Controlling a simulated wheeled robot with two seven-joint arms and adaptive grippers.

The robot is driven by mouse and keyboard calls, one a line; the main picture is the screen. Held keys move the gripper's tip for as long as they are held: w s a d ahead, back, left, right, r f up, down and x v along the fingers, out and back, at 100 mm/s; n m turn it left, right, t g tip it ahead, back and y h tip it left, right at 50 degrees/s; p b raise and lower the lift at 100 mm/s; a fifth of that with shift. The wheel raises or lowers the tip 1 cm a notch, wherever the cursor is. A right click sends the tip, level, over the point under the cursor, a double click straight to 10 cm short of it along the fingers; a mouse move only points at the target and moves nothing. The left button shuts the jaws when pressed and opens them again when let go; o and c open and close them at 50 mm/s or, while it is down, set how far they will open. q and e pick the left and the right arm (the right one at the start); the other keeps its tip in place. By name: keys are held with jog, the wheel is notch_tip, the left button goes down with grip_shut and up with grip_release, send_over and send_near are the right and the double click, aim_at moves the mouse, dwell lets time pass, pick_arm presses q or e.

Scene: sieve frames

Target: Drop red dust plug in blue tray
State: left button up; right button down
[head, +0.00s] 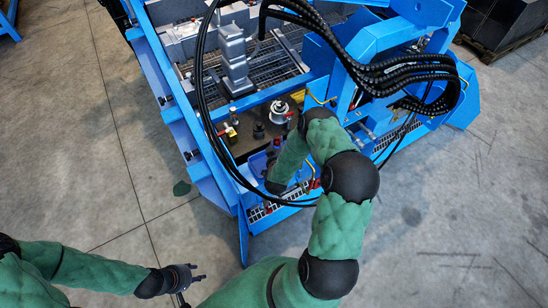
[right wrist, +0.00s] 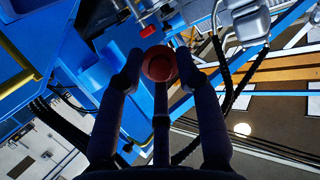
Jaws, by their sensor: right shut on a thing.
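The red dust plug (right wrist: 158,66) is a round red piece between the fingertips of my right gripper (right wrist: 160,75) in the right wrist view. The gripper is shut on it. In the head view my right forearm covers most of this gripper and the plug cannot be made out. Blue surfaces that look like the blue tray (right wrist: 122,38) lie just beyond the fingers in the wrist view; its full outline is hidden. My left gripper (head: 193,274) is open and empty, low over the bare floor.
A blue machine frame (head: 172,85) surrounds the work area. A grey block (head: 233,60) stands on its grating. Black hoses (head: 375,75) loop close to my right arm. A small red part (right wrist: 148,31) sits beyond the fingers.

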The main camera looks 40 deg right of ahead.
jog(key=shift+d+f+b, duration=0.15)
jog(key=shift+f+b, duration=2.05)
jog(key=shift+f, duration=0.9)
jog(key=c, duration=0.9)
grip_release()
jog(key=shift+s, duration=0.1)
jog(key=v, duration=1.2)
